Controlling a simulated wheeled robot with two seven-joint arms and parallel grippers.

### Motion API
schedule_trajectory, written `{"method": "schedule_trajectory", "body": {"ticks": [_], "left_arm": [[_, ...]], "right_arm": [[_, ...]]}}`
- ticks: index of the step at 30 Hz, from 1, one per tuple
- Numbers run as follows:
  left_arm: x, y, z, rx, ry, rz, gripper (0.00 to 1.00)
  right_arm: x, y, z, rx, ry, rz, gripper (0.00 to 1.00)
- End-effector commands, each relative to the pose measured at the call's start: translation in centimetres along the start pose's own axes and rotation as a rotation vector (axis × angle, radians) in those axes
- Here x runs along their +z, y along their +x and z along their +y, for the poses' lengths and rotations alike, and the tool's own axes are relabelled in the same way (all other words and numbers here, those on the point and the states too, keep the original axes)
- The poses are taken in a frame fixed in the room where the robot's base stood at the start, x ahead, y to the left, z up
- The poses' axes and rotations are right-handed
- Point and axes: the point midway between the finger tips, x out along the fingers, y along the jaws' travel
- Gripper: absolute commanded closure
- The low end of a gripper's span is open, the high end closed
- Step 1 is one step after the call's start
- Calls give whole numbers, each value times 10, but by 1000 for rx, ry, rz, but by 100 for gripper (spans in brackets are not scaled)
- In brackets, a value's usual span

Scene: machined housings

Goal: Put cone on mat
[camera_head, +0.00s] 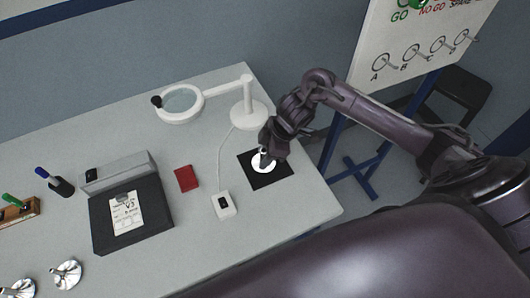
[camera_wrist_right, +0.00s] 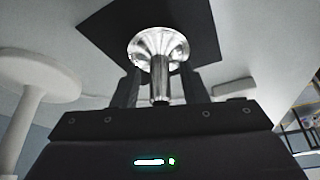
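A shiny metal cone (camera_head: 263,164) with a wide round base and a narrow stem is at the black square mat (camera_head: 281,177), base toward the mat. My right gripper (camera_head: 267,153) is directly above it, pointing down. In the right wrist view the cone's stem (camera_wrist_right: 159,78) stands between the two fingers (camera_wrist_right: 160,85), with a visible gap on each side, so the gripper looks open around it. The base appears to rest on the mat (camera_wrist_right: 203,28), though exact contact is hard to tell. My left gripper is not in view.
A white magnifier lamp (camera_head: 248,114), a small white switch box (camera_head: 223,206), a red block (camera_head: 186,179) and a black case (camera_head: 132,220) lie around. The table right of the mat is clear.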

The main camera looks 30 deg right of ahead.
Motion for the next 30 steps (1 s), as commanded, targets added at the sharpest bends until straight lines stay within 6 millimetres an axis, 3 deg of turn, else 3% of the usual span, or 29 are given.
{"method": "schedule_trajectory", "body": {"ticks": [11, 24, 30], "left_arm": [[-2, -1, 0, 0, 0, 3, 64], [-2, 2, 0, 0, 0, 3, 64], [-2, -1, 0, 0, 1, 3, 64]], "right_arm": [[-1, -7, 0, 1, -2, 0, 60], [-1, -94, 1, 5, -3, -2, 60], [-1, -118, 1, 3, -1, -1, 60]]}}
